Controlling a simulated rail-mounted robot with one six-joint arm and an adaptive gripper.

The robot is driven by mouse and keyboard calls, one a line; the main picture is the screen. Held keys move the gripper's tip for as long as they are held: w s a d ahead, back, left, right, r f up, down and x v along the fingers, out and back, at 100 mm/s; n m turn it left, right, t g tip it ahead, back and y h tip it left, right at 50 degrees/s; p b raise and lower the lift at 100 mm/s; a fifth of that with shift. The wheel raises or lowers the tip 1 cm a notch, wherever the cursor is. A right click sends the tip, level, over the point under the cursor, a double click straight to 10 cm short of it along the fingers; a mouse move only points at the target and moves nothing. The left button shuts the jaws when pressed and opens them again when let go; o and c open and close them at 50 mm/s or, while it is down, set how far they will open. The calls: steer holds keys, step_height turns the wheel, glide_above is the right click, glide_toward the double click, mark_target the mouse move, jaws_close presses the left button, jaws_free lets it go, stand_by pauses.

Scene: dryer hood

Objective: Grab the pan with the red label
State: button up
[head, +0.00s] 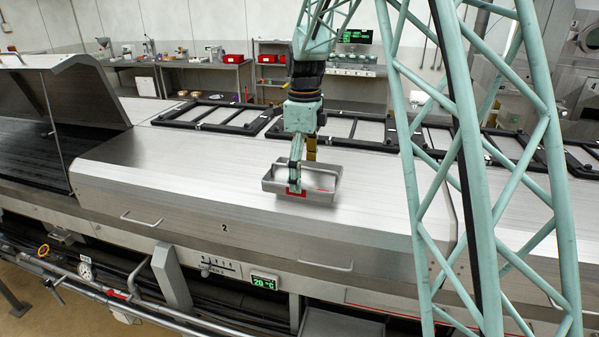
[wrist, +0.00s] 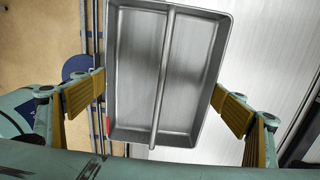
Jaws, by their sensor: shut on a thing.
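The pan (head: 325,183) is a shallow grey metal tray over the dryer hood's flat top. Its red label (head: 296,191) is on the near side, partly behind a finger. My gripper (head: 303,172) reaches down from above and is shut on the pan, one finger at the near side and one at the far side. In the wrist view, the pan (wrist: 190,80), with a bar along its middle, is between the yellow finger pads of my gripper (wrist: 160,92). A bit of red shows at its left edge. I cannot tell whether the pan touches the hood.
The hood top (head: 180,165) is broad and clear around the pan. Black frames (head: 205,115) lie behind it. A raised lid (head: 65,85) stands at left. Benches with red bins (head: 234,59) are at the back. Handles, pipes and a temperature display (head: 265,282) line the front.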

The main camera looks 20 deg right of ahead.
steer(key=shift+s+d+r, duration=0.1)
steer(key=shift+s, duration=0.65)
